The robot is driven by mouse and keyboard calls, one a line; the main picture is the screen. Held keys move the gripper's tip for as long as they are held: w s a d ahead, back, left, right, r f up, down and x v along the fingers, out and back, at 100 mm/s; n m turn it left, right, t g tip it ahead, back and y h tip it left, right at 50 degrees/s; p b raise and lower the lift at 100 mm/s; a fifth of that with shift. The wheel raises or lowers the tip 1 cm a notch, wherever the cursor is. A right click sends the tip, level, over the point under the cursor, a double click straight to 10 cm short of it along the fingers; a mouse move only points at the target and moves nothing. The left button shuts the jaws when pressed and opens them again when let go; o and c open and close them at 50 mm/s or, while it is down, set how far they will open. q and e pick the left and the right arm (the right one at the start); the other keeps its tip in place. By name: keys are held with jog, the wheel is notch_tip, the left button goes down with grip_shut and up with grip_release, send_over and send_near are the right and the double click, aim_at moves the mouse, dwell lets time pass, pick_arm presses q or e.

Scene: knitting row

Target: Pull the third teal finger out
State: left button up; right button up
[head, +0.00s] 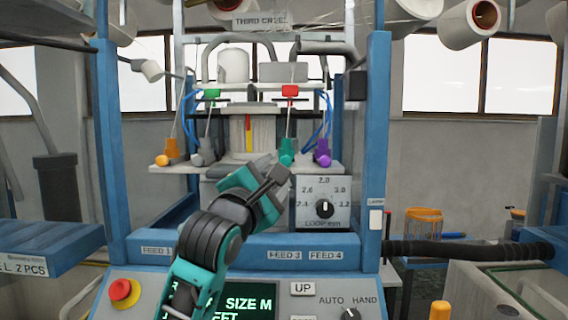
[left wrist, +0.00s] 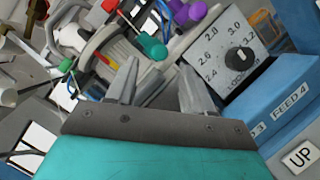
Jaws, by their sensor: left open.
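The teal finger (head: 287,148) is third from the left in a row of coloured fingers on the knitting machine; its rounded end points towards me. It also shows in the left wrist view (left wrist: 153,46), just beyond the gap between my fingertips. My left gripper (head: 279,174) is in front of and slightly below the teal finger in the head view. In the left wrist view its two fingers (left wrist: 159,70) are spread apart with nothing between them. They appear short of the teal finger, though the exact gap is hard to tell. My right gripper is not in view.
The purple finger (head: 322,149) sits close to the right of the teal one. Grey (head: 199,156) and orange (head: 168,151) fingers are to the left. A dial panel (head: 338,188) stands at the lower right, above the blue feed rail (head: 342,241).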

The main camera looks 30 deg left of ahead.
aim_at(285, 163)
pick_arm(q)
jog(key=shift+p+x, duration=0.3)
jog(key=shift+x, duration=2.9)
jog(key=shift+c, duration=0.3)
grip_shut()
